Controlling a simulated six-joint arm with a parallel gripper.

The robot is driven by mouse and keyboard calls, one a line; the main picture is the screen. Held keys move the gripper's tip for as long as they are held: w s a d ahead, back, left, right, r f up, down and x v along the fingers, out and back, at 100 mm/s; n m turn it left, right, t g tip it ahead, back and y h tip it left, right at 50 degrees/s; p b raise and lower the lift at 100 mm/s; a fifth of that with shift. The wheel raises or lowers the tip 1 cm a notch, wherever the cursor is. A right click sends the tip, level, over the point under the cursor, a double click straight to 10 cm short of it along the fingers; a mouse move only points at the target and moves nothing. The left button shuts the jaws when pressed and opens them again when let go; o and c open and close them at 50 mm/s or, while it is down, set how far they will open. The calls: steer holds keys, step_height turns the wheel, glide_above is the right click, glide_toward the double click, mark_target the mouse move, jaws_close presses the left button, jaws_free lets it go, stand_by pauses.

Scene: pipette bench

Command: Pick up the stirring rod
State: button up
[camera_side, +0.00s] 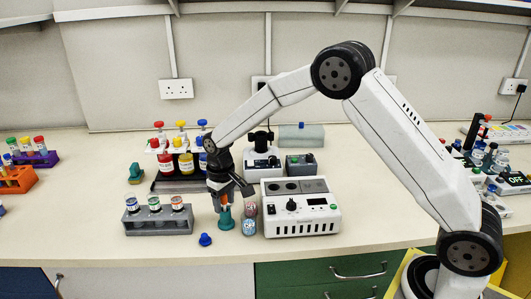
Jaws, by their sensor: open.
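I cannot make out a stirring rod for sure in the side view. My gripper (227,203) points down over the front middle of the bench, with its jaws open. A teal upright piece (226,221) stands directly below the fingers. The fingers overlap its top in this view, and I cannot tell whether they touch it. A small orange-brown bit shows between the fingers, too small to identify. Just right of the teal piece are two small vials with speckled tops, one pink (250,209) and one blue (249,227).
A grey rack (158,222) with several tubes stands to the left. A blue cap (205,239) lies in front. A white device (301,215) with a knob stands close on the right. Red, yellow and blue bottles stand behind in a holder (160,185). The front left bench is clear.

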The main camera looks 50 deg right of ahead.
jaws_close()
steer(key=shift+r, duration=0.1)
steer(key=shift+r, duration=3.65)
